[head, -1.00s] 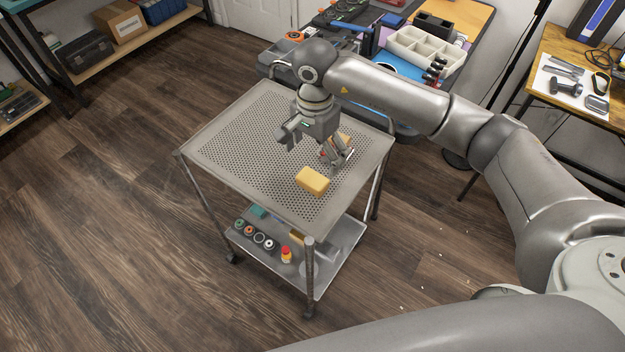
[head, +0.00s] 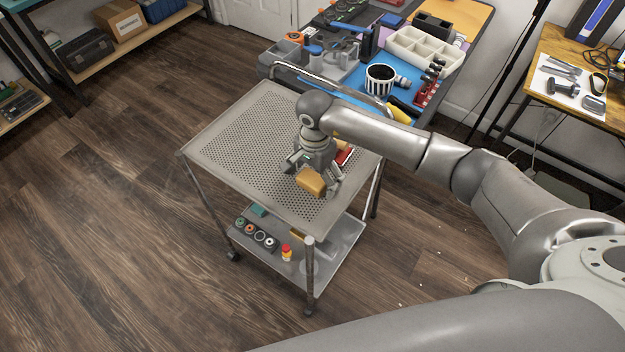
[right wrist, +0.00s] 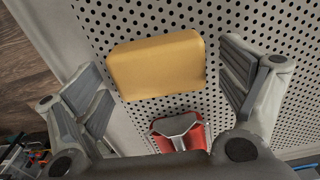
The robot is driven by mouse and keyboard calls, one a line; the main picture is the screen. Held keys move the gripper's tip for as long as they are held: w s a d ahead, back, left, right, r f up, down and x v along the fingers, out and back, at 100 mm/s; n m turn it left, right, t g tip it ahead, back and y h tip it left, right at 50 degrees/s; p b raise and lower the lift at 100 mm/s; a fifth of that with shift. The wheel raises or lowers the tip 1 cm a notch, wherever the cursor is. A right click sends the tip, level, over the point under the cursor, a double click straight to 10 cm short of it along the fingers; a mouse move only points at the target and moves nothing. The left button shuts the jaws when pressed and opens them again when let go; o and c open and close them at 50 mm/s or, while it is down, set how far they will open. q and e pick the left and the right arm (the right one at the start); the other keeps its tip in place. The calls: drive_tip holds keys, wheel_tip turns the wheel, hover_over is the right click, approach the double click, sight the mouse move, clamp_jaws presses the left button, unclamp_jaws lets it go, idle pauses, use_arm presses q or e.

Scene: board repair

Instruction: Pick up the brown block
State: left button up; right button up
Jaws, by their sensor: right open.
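The brown block (head: 311,182), a yellowish-tan rounded brick, lies on the perforated top of the metal cart (head: 228,140), near its front. My right gripper (head: 312,176) is open and low over the block. In the right wrist view, the block (right wrist: 157,64) lies between the two spread fingers of the gripper (right wrist: 162,74), with a visible gap on each side. Nothing is held. My left gripper is not in view.
A red and grey item (head: 344,155) lies on the cart behind the gripper; it also shows below the block in the right wrist view (right wrist: 181,130). The cart top's left side is clear. A cluttered workbench with a white tray (head: 420,50) stands behind.

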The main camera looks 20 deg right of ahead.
drive_tip(key=shift+c, duration=0.4)
drive_tip(key=c, duration=1)
drive_tip(key=shift+r, duration=0.15)
drive_tip(key=shift+c, duration=0.2)
drive_tip(key=shift+w+r, duration=0.1)
drive_tip(key=shift+r, duration=0.5)
drive_tip(key=s+r+b, duration=0.2)
drive_tip(key=s+r, duration=0.9)
drive_tip(key=s, duration=0.3)
drive_tip(key=shift+a+r+b, duration=0.15)
drive_tip(key=shift+r+b, duration=0.15)
drive_tip(key=shift+b, duration=0.1)
drive_tip(key=shift+s, duration=0.1)
